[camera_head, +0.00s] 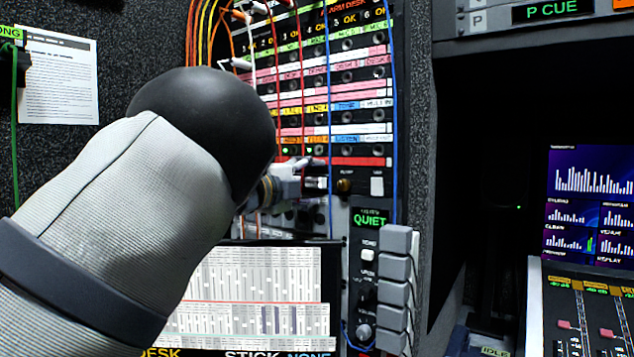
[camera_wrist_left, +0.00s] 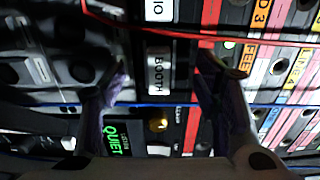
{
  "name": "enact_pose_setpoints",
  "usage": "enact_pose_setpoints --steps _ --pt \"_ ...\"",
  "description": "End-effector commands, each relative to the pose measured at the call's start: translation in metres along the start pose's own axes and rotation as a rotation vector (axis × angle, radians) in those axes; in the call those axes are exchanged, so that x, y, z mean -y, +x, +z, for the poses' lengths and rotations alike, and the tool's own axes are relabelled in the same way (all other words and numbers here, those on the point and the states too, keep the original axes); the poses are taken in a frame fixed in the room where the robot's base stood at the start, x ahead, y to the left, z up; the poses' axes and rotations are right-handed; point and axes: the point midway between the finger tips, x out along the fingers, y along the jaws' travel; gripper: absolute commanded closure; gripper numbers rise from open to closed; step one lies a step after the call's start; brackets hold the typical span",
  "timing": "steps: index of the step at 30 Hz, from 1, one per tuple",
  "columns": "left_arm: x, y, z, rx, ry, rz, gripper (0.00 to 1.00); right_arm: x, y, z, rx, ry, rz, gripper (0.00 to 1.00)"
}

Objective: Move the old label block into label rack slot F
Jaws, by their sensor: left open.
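My left gripper (camera_head: 316,176) is in front of the patch panel, just below its lowest red label strip. In the left wrist view its two fingers (camera_wrist_left: 163,75) are apart with nothing held between them. A white label reading BOOTH (camera_wrist_left: 157,70) shows in the gap, on the dark panel face. I cannot tell whether this is the old label block. A column of grey blocks (camera_head: 396,268) stands at the panel's lower right. No slot letter F is readable, so I cannot tell which part is the label rack. My right gripper is not in view.
Red and blue cables (camera_head: 392,120) hang down the patch panel (camera_head: 348,105); a red one (camera_wrist_left: 150,32) and a blue one cross the wrist view. A green QUIET display (camera_head: 370,218) and knobs lie right of the gripper. A mixing desk (camera_head: 590,310) is at far right.

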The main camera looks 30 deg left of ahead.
Motion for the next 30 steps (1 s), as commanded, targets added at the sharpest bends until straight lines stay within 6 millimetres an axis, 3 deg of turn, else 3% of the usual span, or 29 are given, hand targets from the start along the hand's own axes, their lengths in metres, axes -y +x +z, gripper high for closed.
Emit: enact_pose_setpoints --steps 24,30 --pt "-0.0005 0.0004 -0.0002 -0.001 0.0 0.001 0.43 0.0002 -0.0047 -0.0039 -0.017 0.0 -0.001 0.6" --pt "-0.0006 0.0004 -0.0001 0.0 0.0 0.001 0.89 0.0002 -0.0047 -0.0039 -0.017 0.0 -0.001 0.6"
